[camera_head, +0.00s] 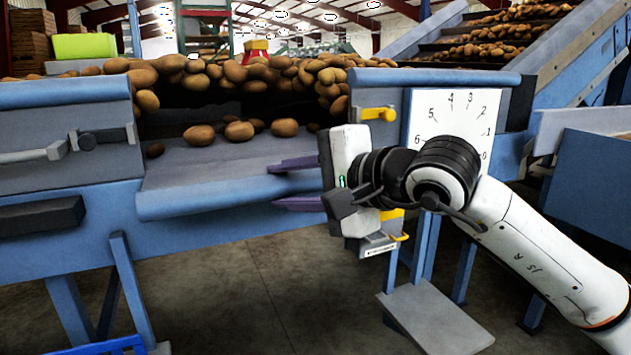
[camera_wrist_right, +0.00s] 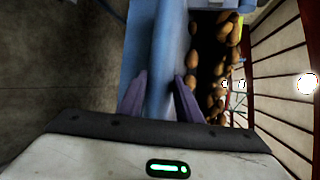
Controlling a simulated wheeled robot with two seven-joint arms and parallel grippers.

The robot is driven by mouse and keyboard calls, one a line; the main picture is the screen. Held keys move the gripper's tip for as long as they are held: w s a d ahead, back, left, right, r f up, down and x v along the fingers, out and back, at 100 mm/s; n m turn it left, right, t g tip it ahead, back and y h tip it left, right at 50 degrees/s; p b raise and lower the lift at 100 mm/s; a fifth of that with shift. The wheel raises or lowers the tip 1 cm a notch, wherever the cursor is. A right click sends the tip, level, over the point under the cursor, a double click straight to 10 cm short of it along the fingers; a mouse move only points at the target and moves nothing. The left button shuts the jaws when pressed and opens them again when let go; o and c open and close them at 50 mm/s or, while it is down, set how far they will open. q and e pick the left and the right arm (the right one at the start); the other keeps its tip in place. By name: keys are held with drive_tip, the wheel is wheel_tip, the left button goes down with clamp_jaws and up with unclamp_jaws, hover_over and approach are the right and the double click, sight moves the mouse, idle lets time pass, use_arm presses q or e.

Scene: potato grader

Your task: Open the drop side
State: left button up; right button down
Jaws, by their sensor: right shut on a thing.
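The drop side (camera_head: 215,175) is a grey panel with a blue rolled rim in the middle of the grader's front. It leans outward and lies lower than the fixed walls at either side, leaving a gap with potatoes (camera_head: 240,131) behind it. My right gripper (camera_head: 277,185) reaches in from the right, one purple finger above the rim and one below, shut on the rim near its right end. In the right wrist view, the blue rim (camera_wrist_right: 160,70) runs between the two purple fingers. My left gripper is not in view.
A yellow latch (camera_head: 378,114) sits right of the gap, beside a white numbered dial plate (camera_head: 462,108). A grey latch (camera_head: 87,140) is on the left wall. Potatoes heap behind the opening. The floor (camera_head: 235,290) below the panel is clear.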

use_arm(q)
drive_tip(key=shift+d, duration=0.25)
use_arm(e)
drive_tip(key=shift+f, duration=0.6)
drive_tip(key=c, duration=1.3)
unclamp_jaws()
drive_tip(key=shift+r, duration=0.15)
drive_tip(key=shift+s+d+r, duration=0.15)
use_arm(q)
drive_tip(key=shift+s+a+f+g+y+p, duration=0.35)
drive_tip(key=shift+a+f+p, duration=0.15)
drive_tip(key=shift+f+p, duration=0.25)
use_arm(e)
drive_tip(key=v, duration=0.9)
drive_tip(key=shift+s+d, duration=0.3)
